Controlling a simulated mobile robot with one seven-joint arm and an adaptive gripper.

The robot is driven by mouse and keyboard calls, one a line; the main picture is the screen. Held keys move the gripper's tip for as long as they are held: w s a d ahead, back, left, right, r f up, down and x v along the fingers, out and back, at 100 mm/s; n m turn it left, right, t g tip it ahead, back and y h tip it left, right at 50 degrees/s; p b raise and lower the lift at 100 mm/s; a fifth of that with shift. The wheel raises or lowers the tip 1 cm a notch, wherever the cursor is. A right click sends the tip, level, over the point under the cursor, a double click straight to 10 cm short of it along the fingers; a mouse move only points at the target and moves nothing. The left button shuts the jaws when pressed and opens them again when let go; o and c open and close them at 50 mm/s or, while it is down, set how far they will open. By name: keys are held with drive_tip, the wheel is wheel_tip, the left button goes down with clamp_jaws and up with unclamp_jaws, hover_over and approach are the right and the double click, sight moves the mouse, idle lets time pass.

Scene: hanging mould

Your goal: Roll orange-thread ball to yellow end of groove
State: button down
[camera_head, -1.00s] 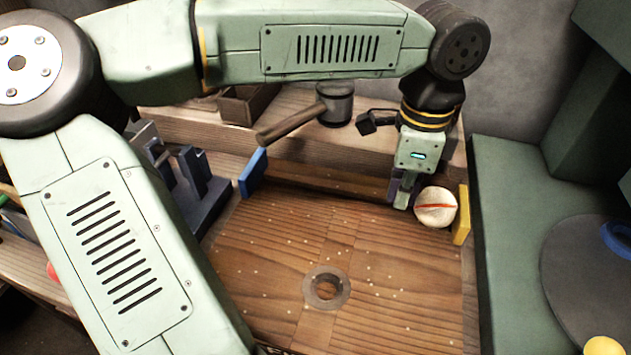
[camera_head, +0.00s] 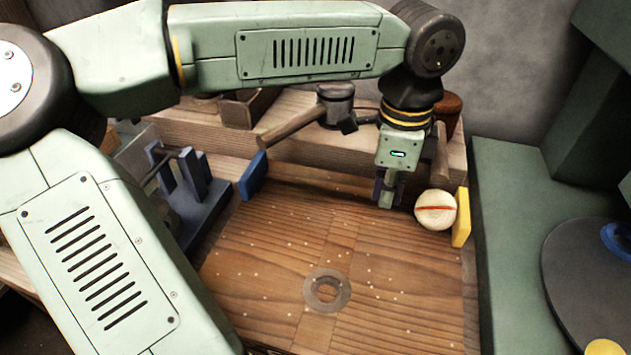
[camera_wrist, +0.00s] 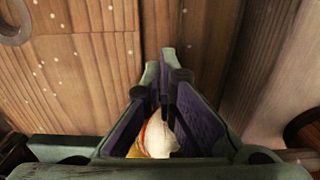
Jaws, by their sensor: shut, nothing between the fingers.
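The pale ball with an orange thread (camera_head: 435,210) sits at the right end of the groove (camera_head: 325,182), along the back of the wooden board. It is right beside the yellow end block (camera_head: 461,217); I cannot tell whether they touch. The blue end block (camera_head: 253,175) stands at the groove's left end. My gripper (camera_head: 387,203) points down just left of the ball, shut and empty, with a small gap between them. In the wrist view, the ball (camera_wrist: 162,137) shows partly behind my shut fingers (camera_wrist: 160,60).
A round ring with a hole (camera_head: 327,291) is set in the wooden board (camera_head: 260,250). A mallet (camera_head: 300,128) lies on the ledge behind the groove. A blue-grey stand (camera_head: 190,195) is at left, and a green machine body (camera_head: 510,230) is close on the right.

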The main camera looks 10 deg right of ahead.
wheel_tip(320, 180, up, 8)
drive_tip(key=p, duration=0.5)
idle(0.4)
